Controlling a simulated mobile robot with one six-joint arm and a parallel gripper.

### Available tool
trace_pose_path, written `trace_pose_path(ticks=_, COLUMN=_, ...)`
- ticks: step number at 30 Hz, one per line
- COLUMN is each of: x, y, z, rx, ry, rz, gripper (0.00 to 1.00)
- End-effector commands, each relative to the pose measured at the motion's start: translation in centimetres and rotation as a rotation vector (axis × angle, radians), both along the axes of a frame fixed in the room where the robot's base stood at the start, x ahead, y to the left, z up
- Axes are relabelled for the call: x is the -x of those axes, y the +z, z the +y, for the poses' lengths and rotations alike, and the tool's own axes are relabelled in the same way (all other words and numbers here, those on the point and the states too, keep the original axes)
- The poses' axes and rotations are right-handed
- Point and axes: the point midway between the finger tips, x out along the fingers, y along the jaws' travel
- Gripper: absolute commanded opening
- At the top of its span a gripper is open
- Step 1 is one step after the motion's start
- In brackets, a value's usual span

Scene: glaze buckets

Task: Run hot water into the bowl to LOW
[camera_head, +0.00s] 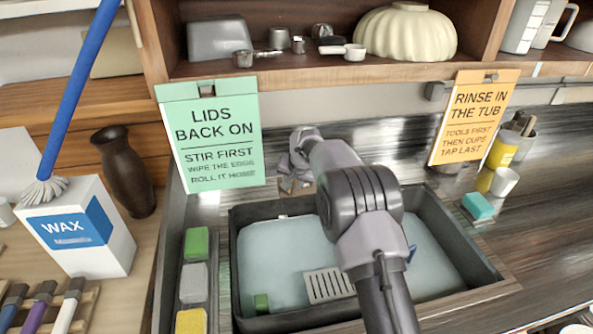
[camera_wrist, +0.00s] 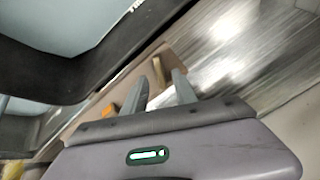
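A dark rectangular tub (camera_head: 245,305) of pale water stands in the counter. Its dark rim also shows in the wrist view (camera_wrist: 105,60). No level mark reading LOW can be made out. A cream fluted bowl (camera_head: 405,35) lies upside down on the shelf. My arm reaches over the tub to its back edge, with my gripper (camera_head: 297,158) there, its fingertips unclear in the head view. In the wrist view my gripper (camera_wrist: 160,90) has its fingers apart, with a small beige piece (camera_wrist: 156,70) beyond the gap. Whether that is a tap handle I cannot tell.
A green sign (camera_head: 210,140) and an orange sign (camera_head: 473,118) hang from the shelf. Sponges (camera_head: 194,282) line the left ledge. A wax box (camera_head: 80,230) and brown vase (camera_head: 125,170) stand left. A cup (camera_head: 504,182) and turquoise block (camera_head: 478,206) stand right. The right counter is mostly clear.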

Motion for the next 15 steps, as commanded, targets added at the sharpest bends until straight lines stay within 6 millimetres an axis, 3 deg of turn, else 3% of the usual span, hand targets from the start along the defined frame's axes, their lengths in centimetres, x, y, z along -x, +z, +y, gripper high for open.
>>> trace_pose_path(ticks=1, x=0.6, y=1.7, z=-0.2, rx=0.0, ry=0.0, rz=-0.002, gripper=0.34)
trace_pose_path(ticks=9, x=4.5, y=8.3, z=-1.4, rx=0.0, ry=0.0, rz=-0.003, gripper=0.34)
trace_pose_path(ticks=15, x=6.3, y=11.2, z=-1.9, rx=0.001, ry=0.0, rz=-0.002, gripper=0.34)
